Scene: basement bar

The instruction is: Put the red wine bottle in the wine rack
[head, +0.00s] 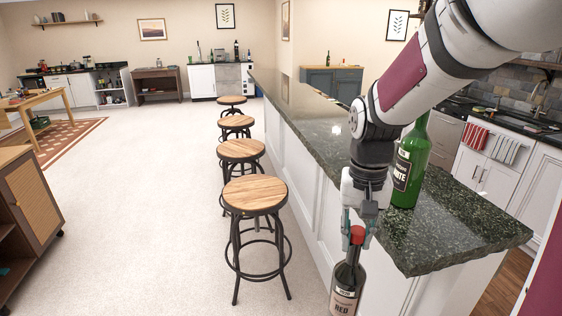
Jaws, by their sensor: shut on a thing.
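The red wine bottle (345,285) is dark, with a red cap and a pale label reading "RED". My gripper (357,236) points down and is shut on its neck just under the cap. The bottle hangs nearly upright, in front of the near end of the bar counter (440,240), below the level of its top. Its base is cut off by the bottom edge of the picture. I cannot make out a wine rack for certain in this view.
A green bottle (408,170) with a dark label stands on the counter, close behind my arm. Several wood-topped stools (255,195) line the counter's left side. A wooden cabinet (30,200) stands at the left edge. The carpet (150,220) between is clear.

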